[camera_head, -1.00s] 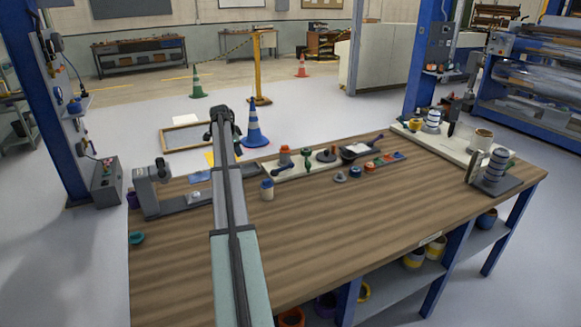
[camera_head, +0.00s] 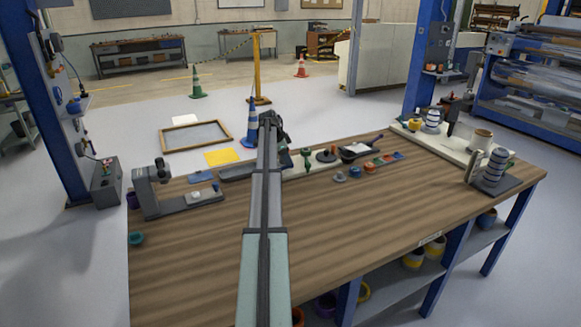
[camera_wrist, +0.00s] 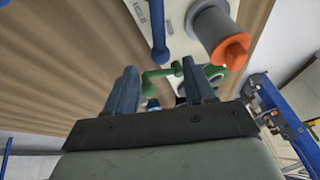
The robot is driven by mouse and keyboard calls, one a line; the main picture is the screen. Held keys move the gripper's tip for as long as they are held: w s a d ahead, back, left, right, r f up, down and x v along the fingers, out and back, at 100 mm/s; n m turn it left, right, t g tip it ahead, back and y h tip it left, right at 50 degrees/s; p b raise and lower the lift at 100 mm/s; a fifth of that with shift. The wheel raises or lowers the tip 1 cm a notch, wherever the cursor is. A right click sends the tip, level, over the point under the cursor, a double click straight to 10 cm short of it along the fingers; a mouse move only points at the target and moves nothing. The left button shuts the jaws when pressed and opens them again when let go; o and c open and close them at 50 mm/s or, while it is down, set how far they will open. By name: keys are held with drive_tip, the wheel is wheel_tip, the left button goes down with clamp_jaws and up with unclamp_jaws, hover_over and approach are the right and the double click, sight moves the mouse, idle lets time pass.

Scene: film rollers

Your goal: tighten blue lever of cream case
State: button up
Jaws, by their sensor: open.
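In the wrist view the cream case (camera_wrist: 180,15) is at the top, a pale plate. Its blue lever (camera_wrist: 157,25) is a rod with a rounded end, pointing toward my gripper (camera_wrist: 159,68). My gripper is open, with nothing seen held between its two blue-grey fingers. The lever's end appears just beyond and between the fingertips; I cannot tell whether they touch. In the head view my arm covers the lever and part of the cream case (camera_head: 294,170).
A grey cylinder with an orange knob (camera_wrist: 231,50) stands right of the lever. A green lever (camera_wrist: 160,74) shows between the fingers. Small knobs (camera_head: 369,168) and a grey fixture (camera_head: 180,203) are on the table. The front tabletop (camera_head: 360,230) is clear.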

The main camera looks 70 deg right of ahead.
sight(282, 168)
drive_tip(key=shift+x, duration=3.4)
drive_tip(key=shift+c, duration=0.3)
clamp_jaws()
